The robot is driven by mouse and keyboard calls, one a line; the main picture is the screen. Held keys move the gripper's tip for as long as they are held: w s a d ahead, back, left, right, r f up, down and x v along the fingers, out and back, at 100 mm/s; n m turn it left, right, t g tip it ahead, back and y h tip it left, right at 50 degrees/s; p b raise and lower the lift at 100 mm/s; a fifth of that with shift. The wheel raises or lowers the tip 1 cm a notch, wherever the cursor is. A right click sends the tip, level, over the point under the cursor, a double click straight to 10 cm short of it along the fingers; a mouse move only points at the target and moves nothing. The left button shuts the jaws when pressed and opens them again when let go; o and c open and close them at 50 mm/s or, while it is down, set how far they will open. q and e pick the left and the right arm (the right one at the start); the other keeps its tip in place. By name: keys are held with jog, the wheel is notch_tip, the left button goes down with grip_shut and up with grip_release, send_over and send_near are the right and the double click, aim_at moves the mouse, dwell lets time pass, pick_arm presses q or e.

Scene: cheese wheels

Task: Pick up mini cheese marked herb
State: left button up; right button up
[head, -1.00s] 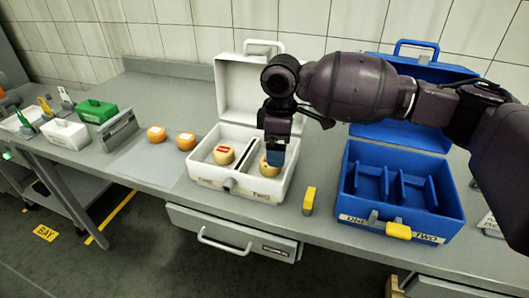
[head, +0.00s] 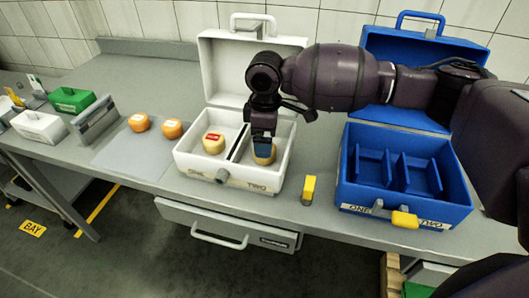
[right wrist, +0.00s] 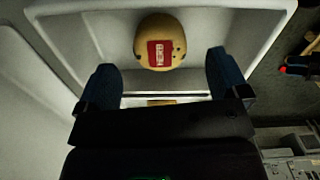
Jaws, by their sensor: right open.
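A tan mini cheese (head: 264,154) sits in the right compartment, marked TWO, of the open white case (head: 221,181). In the right wrist view this cheese (right wrist: 174,25) carries a red label that seems to read HERB. My right gripper (head: 262,148) points down over it, its blue fingers open and apart. In the right wrist view the cheese lies beyond the fingertips, not clasped. A second red-labelled cheese (head: 213,145) sits in the left compartment, across the dark divider. My left gripper is not in view.
Two orange cheeses (head: 139,123) (head: 172,129) stand on a pale mat left of the case. Raised lids stand behind both cases.

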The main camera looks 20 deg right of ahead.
notch_tip(320, 180, down, 5)
jog(key=shift+w+a+r+b, duration=0.1)
jog(key=shift+b, duration=0.35)
jog(key=c, duration=1)
